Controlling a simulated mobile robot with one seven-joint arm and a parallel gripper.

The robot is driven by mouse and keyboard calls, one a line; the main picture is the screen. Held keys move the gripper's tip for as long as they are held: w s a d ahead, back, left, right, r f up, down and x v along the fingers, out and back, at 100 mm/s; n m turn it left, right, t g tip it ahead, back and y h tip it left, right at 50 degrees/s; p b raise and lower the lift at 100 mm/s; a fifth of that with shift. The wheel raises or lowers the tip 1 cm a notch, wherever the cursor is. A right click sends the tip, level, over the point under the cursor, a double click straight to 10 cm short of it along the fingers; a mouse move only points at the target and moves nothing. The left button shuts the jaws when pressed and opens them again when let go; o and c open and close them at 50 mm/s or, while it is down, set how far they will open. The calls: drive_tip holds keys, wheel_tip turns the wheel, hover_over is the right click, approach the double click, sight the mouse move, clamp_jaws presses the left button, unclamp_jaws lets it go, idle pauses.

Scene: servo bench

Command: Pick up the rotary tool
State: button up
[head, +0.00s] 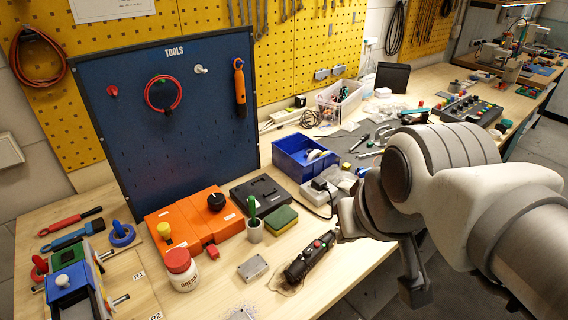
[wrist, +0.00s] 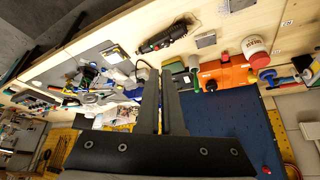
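The rotary tool (head: 310,258) is a dark, long body with red parts. My gripper (head: 415,290) hangs at the right, beyond the bench's front edge in the head view. In the wrist view my gripper's fingers (wrist: 161,70) are close together, with nothing seen between them.
A grey metal block (head: 253,268) and a grease jar (head: 182,270) stand left of the tool. Bare bench lies in front of the tool.

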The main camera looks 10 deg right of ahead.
drive_tip(key=o, duration=0.5)
drive_tip(key=shift+w+a+r+p, duration=0.1)
drive_tip(key=shift+w+r+p, duration=0.05)
drive_tip(key=shift+w+p, duration=0.2)
drive_tip(key=shift+c, duration=0.2)
drive_tip(key=o, duration=0.8)
drive_tip(key=w+m+g+p, duration=0.1)
drive_tip(key=w, duration=0.1)
drive_tip(key=w+m+p, duration=0.1)
drive_tip(key=w+a+m+g+y+p, duration=0.1)
drive_tip(key=w+m, duration=0.1)
drive_tip(key=shift+w+f+g, duration=0.3)
drive_tip(key=shift+f, duration=0.1)
drive_tip(key=shift+c, duration=0.2)
drive_tip(key=m+g+h+p, duration=0.1)
drive_tip(key=m+g+p, duration=0.25)
drive_tip(key=m, duration=0.25)
hover_over(310, 249)
wheel_tip(310, 249, down, 7)
drive_tip(key=shift+t, duration=0.25)
drive_tip(key=f, duration=0.7)
drive_tip(key=f+b, duration=0.1)
drive_tip(key=f, duration=0.3)
drive_tip(key=shift+s+f, duration=0.2)
drive_tip(key=shift+s, duration=0.2)
drive_tip(key=shift+w+f, duration=0.2)
drive_tip(key=shift+f, duration=1.15)
drive_tip(key=shift+w+f, duration=0.2)
drive_tip(key=shift+f, duration=1.15)
